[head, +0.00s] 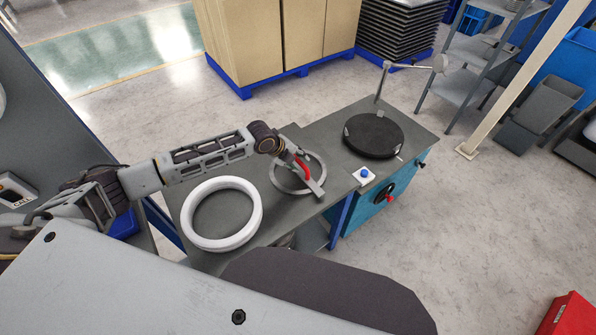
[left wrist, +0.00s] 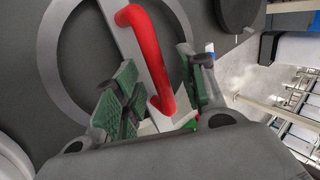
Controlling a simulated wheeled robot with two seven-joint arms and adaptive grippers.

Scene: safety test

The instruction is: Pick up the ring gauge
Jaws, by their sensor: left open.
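The ring gauge (head: 274,179) is a flat grey ring with a grey bar across it and a red handle (head: 304,170) on the bar. It lies on the dark worktop. In the left wrist view its ring (left wrist: 47,52) fills the upper left, and its red handle (left wrist: 148,48) runs down between the fingers. My left gripper (head: 297,161) is over the ring gauge. Its green-padded fingers (left wrist: 158,88) are open, one on each side of the handle. I cannot tell whether either pad touches it. My right gripper is not in view.
A large white ring (head: 190,220) lies left of the ring gauge on the worktop (head: 240,185). To the right are a small box with a blue button (head: 364,174) and a black round plate (head: 374,134) with a jointed stand (head: 384,82) behind it. Open floor lies to the right.

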